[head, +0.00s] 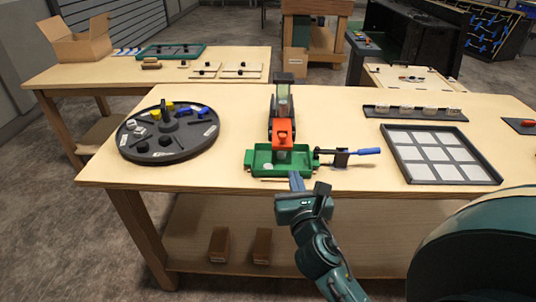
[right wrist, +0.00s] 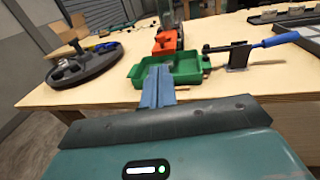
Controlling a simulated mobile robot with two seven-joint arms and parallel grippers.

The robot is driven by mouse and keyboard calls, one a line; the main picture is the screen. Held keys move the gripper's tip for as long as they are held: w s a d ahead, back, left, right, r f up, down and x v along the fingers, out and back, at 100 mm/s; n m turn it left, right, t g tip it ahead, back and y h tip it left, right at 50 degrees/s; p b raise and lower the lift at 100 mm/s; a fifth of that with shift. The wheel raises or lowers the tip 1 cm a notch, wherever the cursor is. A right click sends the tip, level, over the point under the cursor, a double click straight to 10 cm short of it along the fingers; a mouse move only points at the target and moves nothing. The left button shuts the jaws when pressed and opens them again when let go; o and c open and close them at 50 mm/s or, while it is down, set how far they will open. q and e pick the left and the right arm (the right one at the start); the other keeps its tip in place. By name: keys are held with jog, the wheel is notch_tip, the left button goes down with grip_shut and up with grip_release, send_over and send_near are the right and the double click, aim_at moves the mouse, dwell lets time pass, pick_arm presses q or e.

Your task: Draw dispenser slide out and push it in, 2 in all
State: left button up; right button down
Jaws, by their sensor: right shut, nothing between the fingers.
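The dispenser stands at the table's middle: a dark upright with a clear tube (head: 283,100) and an orange slide (head: 282,131) low at its front. The slide also shows in the right wrist view (right wrist: 167,42). A green tray (head: 251,160) lies below and in front of the slide, with a small pale piece (head: 268,166) in it. My right gripper (head: 296,178) is shut and empty, its blue fingers at the tray's front edge. In the right wrist view the fingers (right wrist: 158,74) point at the tray; contact cannot be told. My left gripper is out of view.
A blue-handled lever (head: 368,152) stands right of the tray. A round dark carousel (head: 168,147) with coloured pieces is at the left. A gridded tray (head: 440,155) and a rack of pale pieces (head: 415,112) are at the right. Bare table lies between them.

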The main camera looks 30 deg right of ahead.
aim_at(283, 139)
jog(key=x, duration=1.4)
jog(key=shift+d+f+p, duration=0.15)
jog(key=shift+f+p, duration=0.05)
jog(key=shift+p, duration=0.15)
